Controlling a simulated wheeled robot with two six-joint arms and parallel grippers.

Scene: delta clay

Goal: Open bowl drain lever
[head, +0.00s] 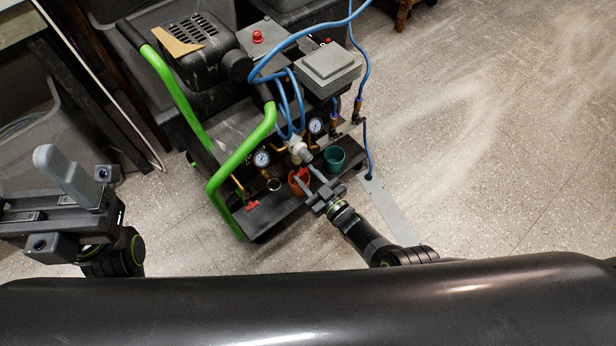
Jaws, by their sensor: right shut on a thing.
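A compressor with a green tube frame (243,153) stands on the floor, with gauges and brass fittings at its front. A small red lever (252,205) shows low at the front left of its dark shelf; I cannot tell whether it is the bowl drain lever. My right gripper (307,180) is at the shelf's front, right of the red lever and apart from it. It is shut on an orange cup-like piece (299,176), partly hidden by the fingers. My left gripper (62,185) is in the air at the far left, away from the compressor; its jaw gap is unclear.
A teal cup (334,158) stands on the shelf just right of my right gripper. Two dial gauges (262,159) sit above the shelf. Blue hoses (297,40) run over the compressor and down its right side. The floor (480,150) at the right is clear.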

